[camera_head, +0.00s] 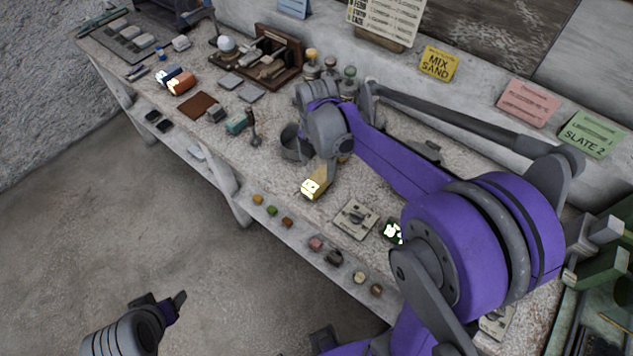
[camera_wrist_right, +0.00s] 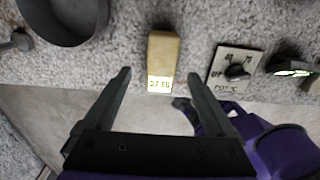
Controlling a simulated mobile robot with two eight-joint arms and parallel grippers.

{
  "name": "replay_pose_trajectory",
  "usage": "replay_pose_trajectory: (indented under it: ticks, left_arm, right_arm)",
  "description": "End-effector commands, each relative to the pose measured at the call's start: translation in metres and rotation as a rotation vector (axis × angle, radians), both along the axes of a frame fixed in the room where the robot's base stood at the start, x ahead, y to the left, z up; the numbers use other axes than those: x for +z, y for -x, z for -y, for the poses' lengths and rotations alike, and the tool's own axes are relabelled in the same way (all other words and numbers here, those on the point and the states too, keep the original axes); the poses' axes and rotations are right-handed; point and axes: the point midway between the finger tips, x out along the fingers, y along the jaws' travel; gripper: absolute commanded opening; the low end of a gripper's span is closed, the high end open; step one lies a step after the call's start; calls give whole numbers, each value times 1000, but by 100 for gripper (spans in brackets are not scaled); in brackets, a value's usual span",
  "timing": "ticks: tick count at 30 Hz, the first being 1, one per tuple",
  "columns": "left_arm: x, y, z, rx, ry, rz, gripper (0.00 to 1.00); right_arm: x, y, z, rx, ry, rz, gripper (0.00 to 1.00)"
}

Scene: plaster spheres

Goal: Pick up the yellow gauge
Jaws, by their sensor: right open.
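The yellow gauge (camera_head: 314,187) is a small block with a lit display, lying near the front edge of the worktable. In the right wrist view the gauge (camera_wrist_right: 163,60) lies ahead, between the lines of the two fingers, its lit end towards me. My right gripper (camera_wrist_right: 158,74) is open and empty, its fingertips spread wider than the gauge. In the head view the right gripper (camera_head: 335,172) is just above and behind the gauge, partly hidden by its own wrist. I cannot tell whether it touches. My left gripper (camera_head: 165,303) hangs over the floor, away from the table; its jaw state is unclear.
A grey metal pot (camera_head: 294,143) stands left of the gauge. A switch plate with a knob (camera_head: 355,219) and a dark device with a lit display (camera_head: 393,231) lie to the right. Several small coloured blocks (camera_head: 287,222) sit on a lower ledge in front.

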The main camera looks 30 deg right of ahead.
Motion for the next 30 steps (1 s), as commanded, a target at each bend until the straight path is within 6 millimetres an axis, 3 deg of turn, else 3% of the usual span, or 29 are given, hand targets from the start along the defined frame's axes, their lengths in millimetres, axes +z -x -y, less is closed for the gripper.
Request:
replay_pose_trajectory:
  ticks: [14, 30]
  left_arm:
    - [0, 0, 0, 0, 0, 0, 66]
    - [-2, 0, 0, 0, 0, -1, 66]
  right_arm:
    - [-53, 4, 1, -1, 0, 1, 90]
    - [-57, 5, 1, -1, 0, 1, 90]
